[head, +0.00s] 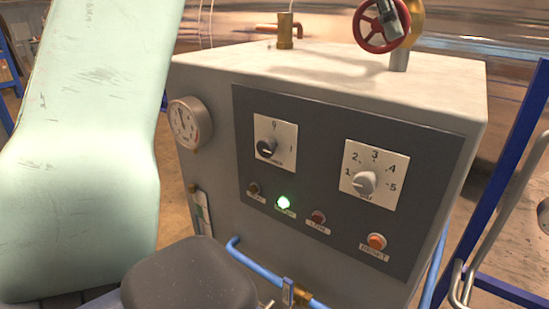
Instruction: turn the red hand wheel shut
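The red hand wheel (367,28) stands at the top of the head view, above the pale top of a grey cabinet, on a valve with a brass body (416,22) and a grey post. The frame's top edge cuts off the wheel. A grey, dark-edged piece, seemingly a finger of my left gripper (391,18), comes down from the top edge across the wheel's right side. The rest of that gripper is out of frame. I cannot tell whether it touches or grips the wheel. My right gripper is not in view.
The cabinet (330,75) has a gauge (190,122), two knobs and a lit green lamp (283,202). A brass fitting (285,30) stands at its top left. A blue pipe (265,268) runs low in front. Blue frame bars (510,160) stand at right.

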